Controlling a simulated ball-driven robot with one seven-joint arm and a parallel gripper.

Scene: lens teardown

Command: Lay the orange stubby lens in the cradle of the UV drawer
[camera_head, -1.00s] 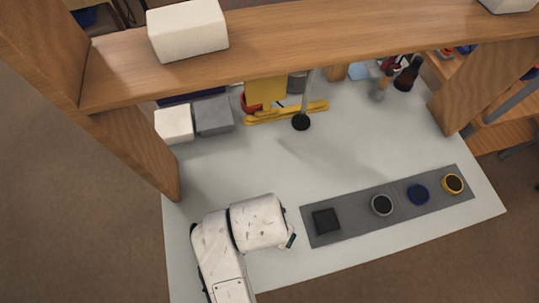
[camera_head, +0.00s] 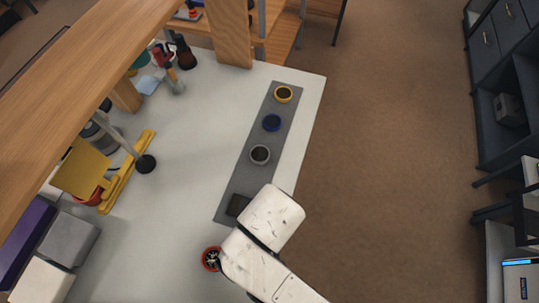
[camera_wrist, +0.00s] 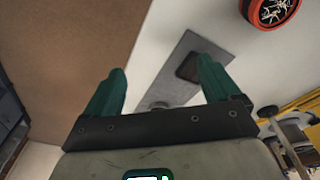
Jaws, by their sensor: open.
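The orange stubby lens (camera_head: 211,259) lies on the pale table beside my arm in the head view, partly covered by the arm. Its orange ring and dark, spoked-looking face also show at the top right of the wrist view (camera_wrist: 271,10), cut by the frame edge. My gripper (camera_wrist: 160,85) is open and empty, its two green fingers apart. The lens is off to the right of the fingers in the wrist view. In the head view my arm hides the fingers. I cannot make out a UV drawer or its cradle.
A yellow stand (camera_head: 125,175) and grey (camera_head: 68,240) and white (camera_head: 40,282) boxes stand left. Mid-table is clear.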

